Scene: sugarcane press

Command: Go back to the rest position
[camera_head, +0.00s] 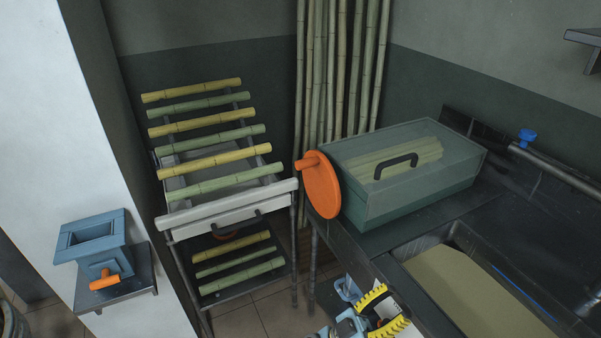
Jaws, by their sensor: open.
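My gripper (388,309) shows at the bottom of the head view, right of centre. Its yellow toothed fingers are apart, with nothing seen between them. It is near the front edge of the dark counter (375,245). The press box (415,180), green with a clear lid and a dark handle, stands on the counter above and behind the gripper. Its lid looks closed, and pale green cane pieces lie inside. An orange disc crank (321,186) with a peg is on its left side.
A rack (228,213) holds several yellow and green canes at left centre. Tall canes (343,70) lean in the corner. A sink basin (470,285) is at right, below a blue-handled tap (527,137). A blue hopper device (92,245) sits on a wall shelf at left.

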